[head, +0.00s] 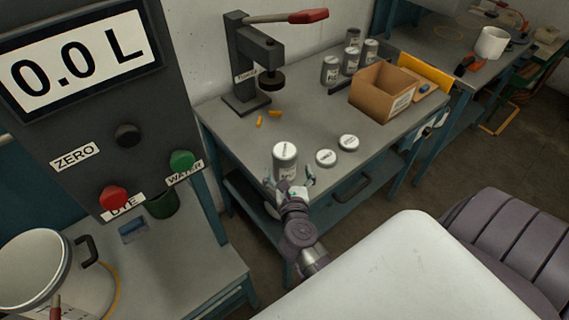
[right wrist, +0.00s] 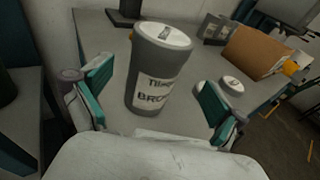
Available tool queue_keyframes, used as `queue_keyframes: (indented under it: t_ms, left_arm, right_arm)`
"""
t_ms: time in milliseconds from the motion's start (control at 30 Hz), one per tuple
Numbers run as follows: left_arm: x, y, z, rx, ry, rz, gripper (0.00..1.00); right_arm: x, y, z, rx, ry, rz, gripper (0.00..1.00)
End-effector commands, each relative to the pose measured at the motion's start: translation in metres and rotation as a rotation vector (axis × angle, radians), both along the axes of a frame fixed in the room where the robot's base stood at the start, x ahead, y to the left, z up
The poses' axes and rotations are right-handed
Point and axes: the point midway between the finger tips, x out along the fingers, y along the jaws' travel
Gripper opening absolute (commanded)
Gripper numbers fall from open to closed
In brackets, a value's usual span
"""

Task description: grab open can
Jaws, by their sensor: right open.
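A grey can (head: 285,162) with a pale top and a printed label stands upright near the front edge of the grey workbench (head: 300,115). My right gripper (head: 290,183) is open just in front of it. In the right wrist view the can (right wrist: 157,72) stands between and beyond the two teal finger pads of the gripper (right wrist: 155,108), with clear space on both sides. It does not look gripped. Whether its top is open is hard to tell. My left gripper is not in view.
Two pale lids (head: 326,157) lie right of the can. A lever press (head: 248,80) stands behind, with small orange pieces (head: 274,114) near it. Several grey cans (head: 331,70) and a cardboard box (head: 382,92) stand at the back right. A control panel (head: 90,100) rises at left.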

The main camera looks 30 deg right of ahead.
Motion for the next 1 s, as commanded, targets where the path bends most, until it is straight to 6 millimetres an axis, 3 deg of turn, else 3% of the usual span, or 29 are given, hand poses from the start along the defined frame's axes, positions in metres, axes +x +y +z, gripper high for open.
queue_keyframes:
  t_ms: [400, 700, 1000]
  left_arm:
    - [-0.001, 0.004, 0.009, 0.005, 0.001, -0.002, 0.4]
    - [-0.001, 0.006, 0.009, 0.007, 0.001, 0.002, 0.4]
    - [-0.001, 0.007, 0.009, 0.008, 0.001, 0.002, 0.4]
  right_arm:
    - [0.044, -0.019, -0.012, -0.003, 0.002, 0.002, 0.97]
    - [0.048, -0.021, -0.014, -0.002, 0.001, 0.001, 0.97]
    - [0.048, -0.021, -0.014, -0.002, 0.001, 0.001, 0.47]
